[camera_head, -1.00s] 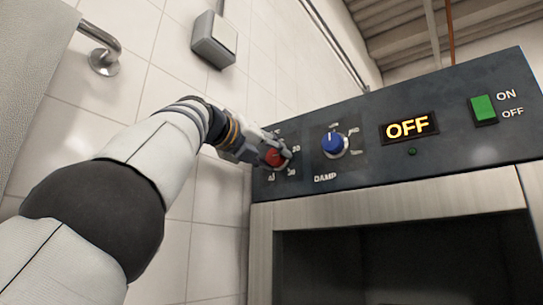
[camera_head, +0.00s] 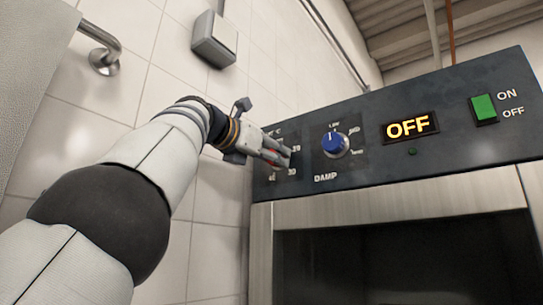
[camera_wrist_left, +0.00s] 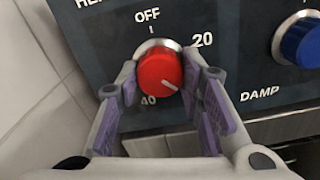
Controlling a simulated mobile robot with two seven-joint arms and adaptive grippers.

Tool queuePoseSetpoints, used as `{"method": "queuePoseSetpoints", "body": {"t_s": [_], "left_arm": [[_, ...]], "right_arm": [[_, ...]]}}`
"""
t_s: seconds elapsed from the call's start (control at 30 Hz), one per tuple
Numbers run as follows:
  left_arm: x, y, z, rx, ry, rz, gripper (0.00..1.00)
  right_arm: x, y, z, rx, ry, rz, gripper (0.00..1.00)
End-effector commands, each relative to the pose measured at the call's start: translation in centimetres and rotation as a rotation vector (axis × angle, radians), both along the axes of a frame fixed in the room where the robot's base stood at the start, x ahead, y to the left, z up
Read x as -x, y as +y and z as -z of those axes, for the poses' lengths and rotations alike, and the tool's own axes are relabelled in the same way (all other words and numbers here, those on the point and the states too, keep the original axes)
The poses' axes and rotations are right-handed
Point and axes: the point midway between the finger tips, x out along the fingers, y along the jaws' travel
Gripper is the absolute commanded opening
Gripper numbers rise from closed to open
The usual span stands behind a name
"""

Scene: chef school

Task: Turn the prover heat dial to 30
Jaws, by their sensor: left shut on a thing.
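The red heat dial (camera_wrist_left: 157,72) is on the dark panel, between the fingers of my left gripper (camera_head: 282,157). The fingers are shut on it from both sides. In the wrist view its white pointer line points to the lower right. OFF shows above the dial, 20 at upper right and 40 at lower left; the place between 20 and 40 is hidden by a finger. In the head view my fingers cover most of the dial. My right gripper is not in view.
The blue DAMP dial (camera_head: 334,144) is close to the right of my fingers. Further right are a lit display (camera_head: 408,127) reading OFF and a green switch (camera_head: 484,109). A tiled wall (camera_head: 215,205) is to the left.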

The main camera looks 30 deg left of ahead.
Motion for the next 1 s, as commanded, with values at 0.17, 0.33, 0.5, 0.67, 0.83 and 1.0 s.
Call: {"method": "queuePoseSetpoints", "body": {"t_s": [0.17,0.33,0.5,0.67,0.83,1.0], "left_arm": [[0.16,-0.02,-0.31,-0.044,-0.011,-0.001,0.06],[0.16,-0.02,-0.32,-0.061,-0.013,-0.001,0.06],[0.17,-0.01,-0.33,-0.064,-0.014,-0.001,0.06],[0.18,-0.01,-0.34,-0.063,-0.013,-0.001,0.06],[0.15,0.00,-0.29,-0.063,-0.012,-0.001,0.54],[0.08,-0.01,-0.16,-0.062,-0.009,-0.001,0.54]], "right_arm": [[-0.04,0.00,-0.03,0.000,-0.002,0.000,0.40],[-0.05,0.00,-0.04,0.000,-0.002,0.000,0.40],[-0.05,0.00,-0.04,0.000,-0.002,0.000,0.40],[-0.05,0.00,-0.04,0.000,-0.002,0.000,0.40],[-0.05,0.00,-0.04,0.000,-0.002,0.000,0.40],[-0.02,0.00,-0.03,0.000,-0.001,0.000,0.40]]}}
